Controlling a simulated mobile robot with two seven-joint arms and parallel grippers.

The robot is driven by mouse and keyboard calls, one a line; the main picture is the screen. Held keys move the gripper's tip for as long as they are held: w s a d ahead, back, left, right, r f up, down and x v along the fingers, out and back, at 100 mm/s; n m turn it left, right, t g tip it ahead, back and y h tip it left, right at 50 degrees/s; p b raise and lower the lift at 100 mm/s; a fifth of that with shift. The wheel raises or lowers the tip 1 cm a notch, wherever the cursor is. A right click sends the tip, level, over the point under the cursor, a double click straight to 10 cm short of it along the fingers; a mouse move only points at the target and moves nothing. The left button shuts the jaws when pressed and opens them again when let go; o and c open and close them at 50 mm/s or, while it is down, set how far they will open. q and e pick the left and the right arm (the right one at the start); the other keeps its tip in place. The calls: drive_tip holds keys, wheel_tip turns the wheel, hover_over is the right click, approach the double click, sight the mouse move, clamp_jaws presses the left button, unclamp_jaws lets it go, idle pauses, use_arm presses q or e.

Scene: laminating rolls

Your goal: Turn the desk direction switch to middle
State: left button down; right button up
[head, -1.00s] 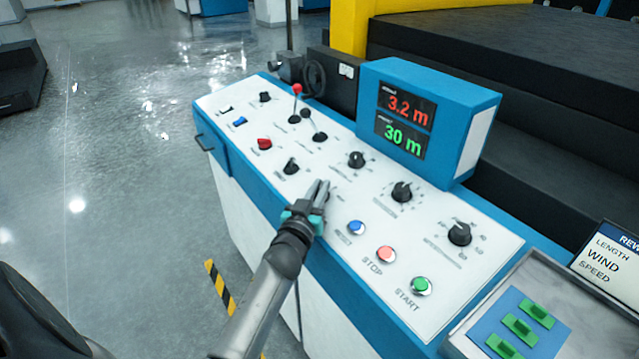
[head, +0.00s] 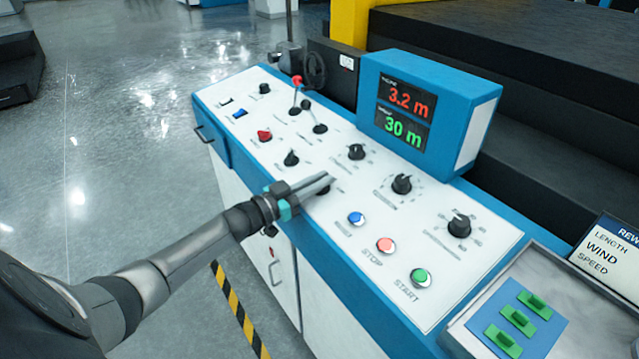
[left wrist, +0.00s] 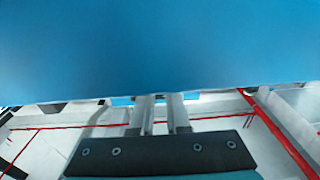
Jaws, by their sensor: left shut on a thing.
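The white sloping panel of the desk (head: 380,235) carries several knobs and buttons. My left gripper (head: 325,182) is over its front middle part, with its fingers pointing right and its jaws closed on a small dark knob (head: 324,191). The fingers hide most of that knob, so its pointer position cannot be seen. Its label is too blurred to read, so I cannot confirm that it is the direction switch. In the left wrist view the two fingers (left wrist: 158,112) show close together below a large blue surface. My right gripper is not in view.
Red STOP (head: 386,245) and green START (head: 420,278) buttons lie to the right. A blue display box (head: 428,105) rises behind. Open floor lies left.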

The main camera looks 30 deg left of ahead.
use_arm(q)
drive_tip(key=shift+r, duration=0.15)
drive_tip(key=c, duration=0.9)
unclamp_jaws()
drive_tip(key=p+v, duration=0.2)
drive_tip(key=v, duration=1.3)
drive_tip(key=shift+a, duration=0.1)
